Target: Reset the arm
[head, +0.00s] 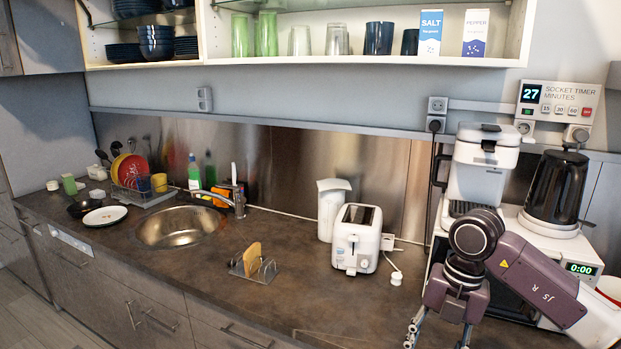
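My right arm (535,278) comes in from the right, bent in front of the coffee machine and the microwave. My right gripper (438,338) points down at the bottom edge of the head view, over the front of the counter. Its two fingers stand apart with nothing seen between them; the tips are at or past the picture edge. My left arm and gripper are not in view. The wall cabinet (366,62) at the top is open at the front and shows glasses, dark cups, and salt and pepper boxes; no flap shows.
The counter (190,262) holds a toaster (357,238), a toast rack (254,264), a sink (180,227) and a dish rack. A coffee machine (480,168), a black kettle (557,190) and a microwave crowd the right. The counter between toast rack and toaster is clear.

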